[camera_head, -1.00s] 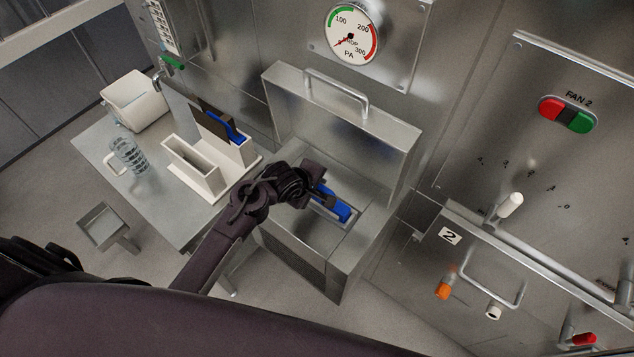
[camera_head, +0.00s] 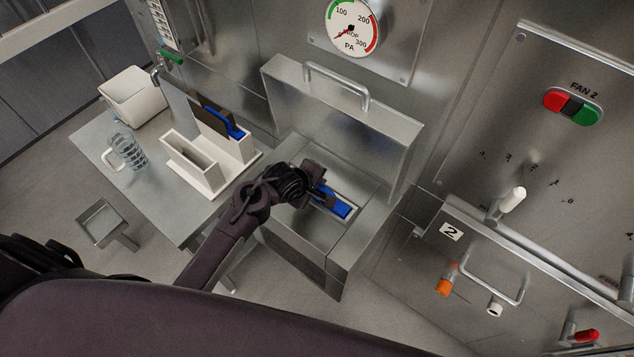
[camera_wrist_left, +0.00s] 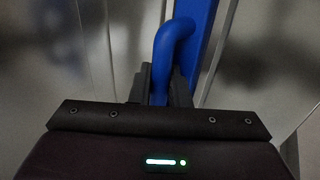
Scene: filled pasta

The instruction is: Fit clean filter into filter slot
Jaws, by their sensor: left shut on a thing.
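My left gripper (camera_head: 324,198) is shut on the blue handle of a filter (camera_head: 341,209) at the slot in the open metal housing. The blue frame sits low in the filter slot (camera_head: 352,219), and its lower part is hidden inside the housing. In the left wrist view the fingers (camera_wrist_left: 160,88) close around the blue looped handle (camera_wrist_left: 176,38), with the blue top bar behind it. A second filter with a dark sheet and blue edge (camera_head: 222,122) stands in a white rack (camera_head: 245,152) on the side table. My right gripper is not seen.
The housing's raised lid (camera_head: 345,115) with a bar handle stands open behind the slot. The side table (camera_head: 165,200) holds a glass mug (camera_head: 128,153) and a white bin (camera_head: 133,100). A pressure gauge (camera_head: 352,27) and a FAN 2 switch panel are on the wall.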

